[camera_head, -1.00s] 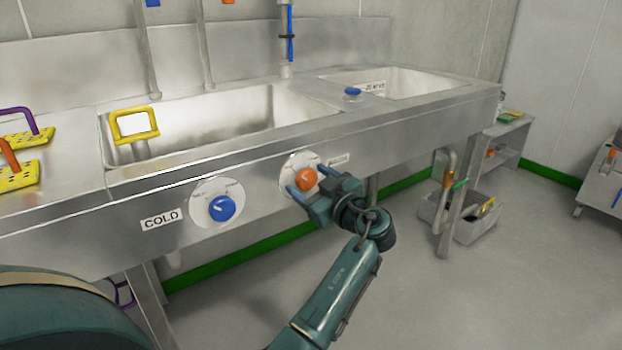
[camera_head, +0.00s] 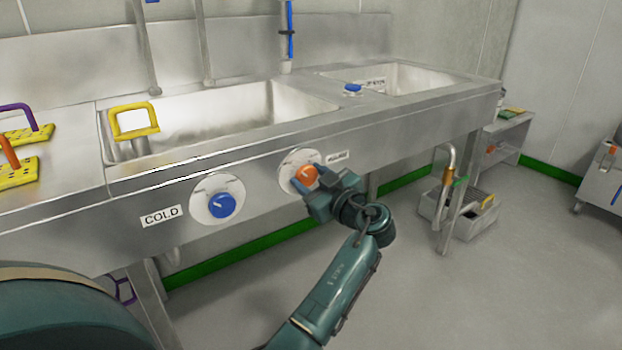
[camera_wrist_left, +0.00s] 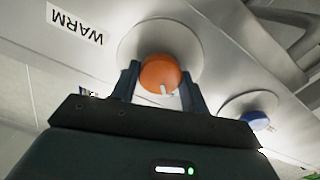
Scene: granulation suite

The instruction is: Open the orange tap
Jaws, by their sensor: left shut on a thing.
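The orange tap (camera_head: 305,174) is a round knob on a pale disc (camera_head: 287,178) on the sink's front panel. It also shows in the left wrist view (camera_wrist_left: 160,72), with a white mark on its face. My left gripper (camera_head: 307,182) is at the knob, one finger on each side, and is shut on it. In the left wrist view the fingers (camera_wrist_left: 158,84) flank the knob. In the head view the gripper hides the knob's lower right part. My right gripper is not in view.
A blue tap (camera_head: 222,205) marked COLD sits to the left on the same panel. A WARM label (camera_wrist_left: 75,23) is beside the orange tap. A yellow-handled item (camera_head: 134,121) is at the sink basin. A grey crate (camera_head: 470,215) stands on the floor at right.

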